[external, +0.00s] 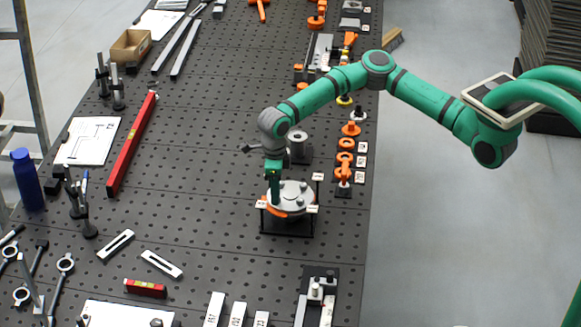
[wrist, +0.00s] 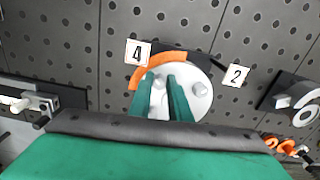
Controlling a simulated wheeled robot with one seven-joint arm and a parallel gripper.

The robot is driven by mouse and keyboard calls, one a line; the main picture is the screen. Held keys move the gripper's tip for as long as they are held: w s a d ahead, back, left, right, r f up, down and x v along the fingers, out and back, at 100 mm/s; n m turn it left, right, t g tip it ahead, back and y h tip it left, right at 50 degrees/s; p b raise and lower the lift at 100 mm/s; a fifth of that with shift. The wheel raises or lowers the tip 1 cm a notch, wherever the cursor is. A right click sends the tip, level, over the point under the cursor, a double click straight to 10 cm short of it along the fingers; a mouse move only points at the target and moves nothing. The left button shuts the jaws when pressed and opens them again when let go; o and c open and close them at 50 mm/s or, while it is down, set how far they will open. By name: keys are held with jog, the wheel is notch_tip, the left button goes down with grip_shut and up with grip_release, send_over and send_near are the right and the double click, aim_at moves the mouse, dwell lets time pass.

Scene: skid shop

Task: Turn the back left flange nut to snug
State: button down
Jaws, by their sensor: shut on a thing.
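The round grey flange (external: 292,192) sits on a dark stand on the table, with an orange arc (external: 285,213) along its front edge. It also shows in the wrist view (wrist: 190,106), with the orange arc (wrist: 150,72) beside tag 4. My gripper (external: 276,200) points down onto the left part of the flange. In the wrist view my gripper (wrist: 165,82) has its two green fingers close together, shut on a flange nut, which the fingers largely hide. Another nut (wrist: 200,88) stands free on the flange's right side. The nut's tightness cannot be seen.
Number tags 4 (wrist: 137,53) and 2 (wrist: 235,75) stand around the flange. A grey cylindrical part (external: 298,145) stands just behind it. Orange parts (external: 346,144) line the table's right edge. A red level (external: 132,145) lies left; the table between is mostly clear.

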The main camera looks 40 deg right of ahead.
jog(key=shift+a+r+m, duration=0.1)
jog(key=shift+r+m, duration=0.1)
jog(key=shift+m, duration=0.1)
jog(key=c, duration=1.6)
grip_release()
jog(key=shift+c, duration=0.2)
notch_tip(320, 180, up, 11)
jog(key=shift+f, duration=0.15)
